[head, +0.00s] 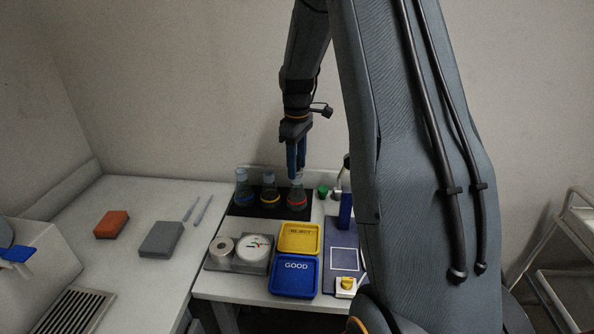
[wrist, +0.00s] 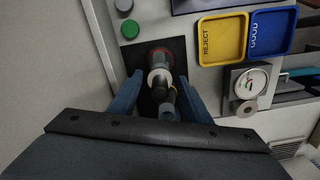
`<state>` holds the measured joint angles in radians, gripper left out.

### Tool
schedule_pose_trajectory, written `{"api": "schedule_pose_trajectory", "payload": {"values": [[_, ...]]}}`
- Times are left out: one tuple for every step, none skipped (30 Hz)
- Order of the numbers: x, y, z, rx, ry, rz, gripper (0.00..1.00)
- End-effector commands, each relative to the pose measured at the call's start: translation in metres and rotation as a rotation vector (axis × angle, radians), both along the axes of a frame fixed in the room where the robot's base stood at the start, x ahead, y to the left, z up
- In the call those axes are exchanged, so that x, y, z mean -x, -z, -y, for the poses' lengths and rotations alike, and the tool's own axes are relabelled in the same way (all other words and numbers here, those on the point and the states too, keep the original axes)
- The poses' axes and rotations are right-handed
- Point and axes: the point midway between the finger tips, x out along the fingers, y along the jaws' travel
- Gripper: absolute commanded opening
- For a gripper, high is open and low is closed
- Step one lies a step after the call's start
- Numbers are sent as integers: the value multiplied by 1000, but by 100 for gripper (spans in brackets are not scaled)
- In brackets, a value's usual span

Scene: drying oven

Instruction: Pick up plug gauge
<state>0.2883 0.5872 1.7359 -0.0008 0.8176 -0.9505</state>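I cannot identify the plug gauge for certain. Two slim pale rods (head: 196,209) lie on the left bench, far to the left of my gripper.
Yellow REJECT (head: 300,252) and blue GOOD (head: 295,277) trays stand in front. A blue upright piece (head: 346,210) stands right. An orange block (head: 112,224) and grey block (head: 161,239) lie left.

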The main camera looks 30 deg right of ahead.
Motion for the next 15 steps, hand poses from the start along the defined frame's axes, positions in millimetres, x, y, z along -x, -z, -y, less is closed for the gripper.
{"api": "schedule_pose_trajectory", "payload": {"values": [[0, 0, 0, 0, 0, 0, 35], [0, 0, 0, 0, 0, 0, 30], [0, 0, 0, 0, 0, 0, 23], [0, 0, 0, 0, 0, 0, 18], [0, 0, 0, 0, 0, 0, 13], [0, 0, 0, 0, 0, 0, 6], [0, -1, 0, 0, 0, 0, 3], [0, 0, 0, 0, 0, 0, 0], [0, 0, 0, 0, 0, 0, 0], [0, -1, 0, 0, 0, 0, 0], [0, -1, 0, 0, 0, 0, 0], [0, -1, 0, 0, 0, 0, 0], [0, -1, 0, 0, 0, 0, 0], [0, -2, 0, 0, 0, 1, 0], [-1, -4, 0, 0, 0, 1, 0]]}}
